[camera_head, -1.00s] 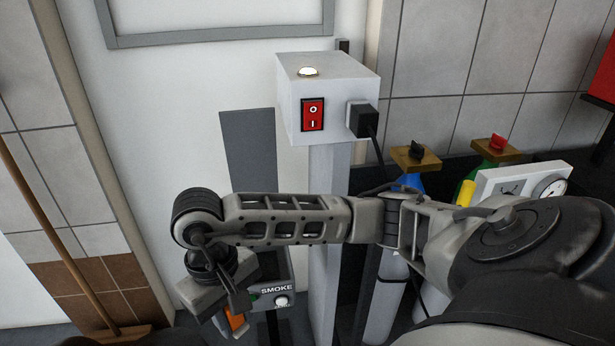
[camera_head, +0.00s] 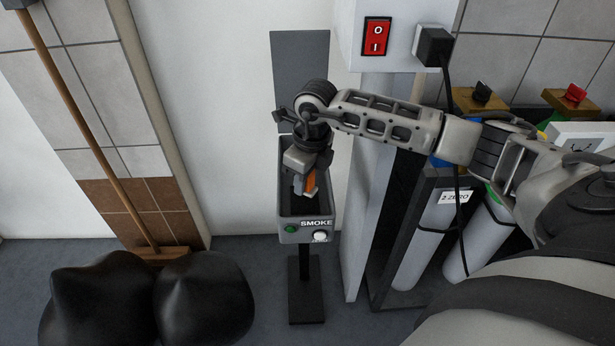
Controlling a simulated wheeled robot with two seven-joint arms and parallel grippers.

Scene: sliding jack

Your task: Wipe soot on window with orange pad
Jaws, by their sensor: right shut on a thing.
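The orange pad (camera_head: 310,181) is between the jaws of my right gripper (camera_head: 306,188), which is shut on it. The gripper points down into the open top of a grey box marked SMOKE (camera_head: 291,231). The pad is at or just above the dark inside of the box; I cannot tell whether it touches anything there. The box stands on a black post and base (camera_head: 306,294). The window and its soot cannot be made out, and my wrist hides part of the box. My left gripper is not in view.
A white post with a red switch (camera_head: 376,37) and a black plug (camera_head: 433,47) stands right of the box. Gas cylinders (camera_head: 416,237) stand behind my right arm. A broom (camera_head: 92,135) leans at left; black bag-like shapes (camera_head: 204,302) lie below.

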